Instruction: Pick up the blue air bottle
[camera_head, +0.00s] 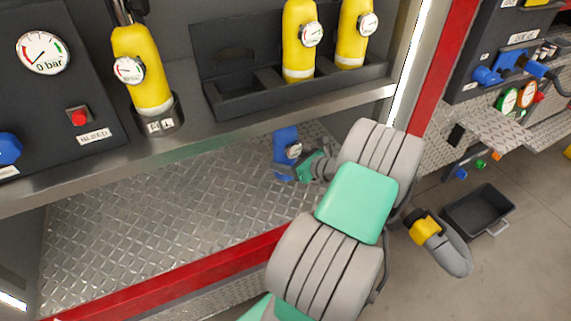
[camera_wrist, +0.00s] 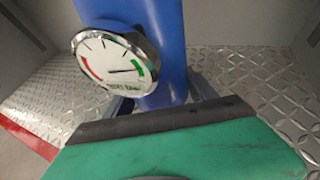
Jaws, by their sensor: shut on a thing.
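The blue air bottle (camera_head: 285,139) stands upright, or nearly so, in the lower compartment with the diamond-plate floor in the head view. Its blue body (camera_wrist: 172,45) and round white gauge (camera_wrist: 112,62) fill the upper middle of the wrist view. My gripper (camera_head: 285,168) reaches into the compartment from the right and is shut on the lower part of the bottle. In the wrist view the grey fingers (camera_wrist: 160,100) sit on both sides of the blue body.
A metal shelf (camera_head: 190,145) runs above the compartment. On it are a yellow bottle (camera_head: 140,70) in a holder and two yellow bottles (camera_head: 298,45) in a black rack (camera_head: 235,105). A red edge (camera_head: 170,275) borders the compartment front. A black bin (camera_head: 480,212) lies on the floor at right.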

